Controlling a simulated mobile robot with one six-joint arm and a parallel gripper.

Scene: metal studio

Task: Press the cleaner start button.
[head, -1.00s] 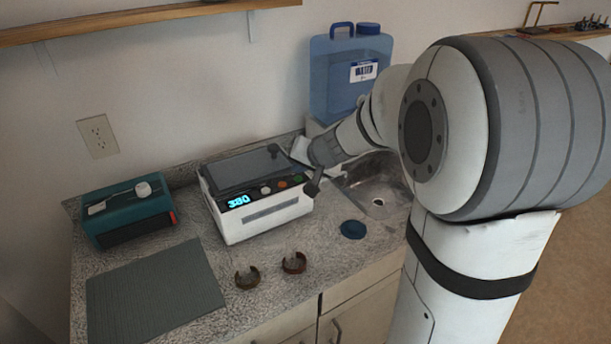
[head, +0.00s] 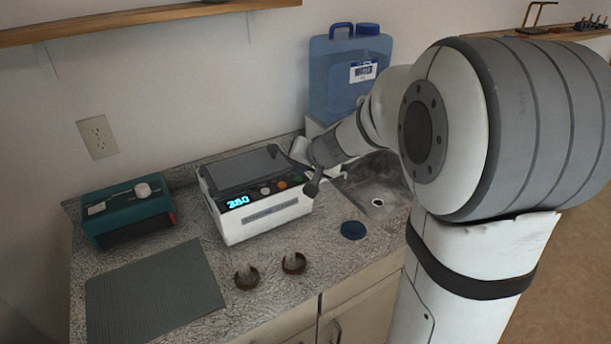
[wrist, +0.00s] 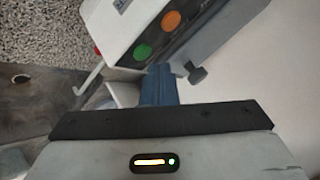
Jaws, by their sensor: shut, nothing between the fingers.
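The cleaner is a white box (head: 262,220) with a dark top and a lit blue display, standing at the middle back of the counter. On its front panel a green button (wrist: 142,51) and an orange button (wrist: 171,19) show large in the wrist view. The green button (head: 297,178) also shows small at the panel's right end in the head view. My gripper (wrist: 159,70) is shut and empty, its blue tip pointing at the panel close beside the green button. I cannot tell whether it touches. In the head view my arm reaches in from the right.
A teal device (head: 130,216) and a grey ribbed mat (head: 153,292) are at the left. Two small brown-rimmed items (head: 246,279) and a blue disc (head: 353,230) lie in front. A sink (head: 382,196) and a blue water container (head: 340,85) are at the right and back.

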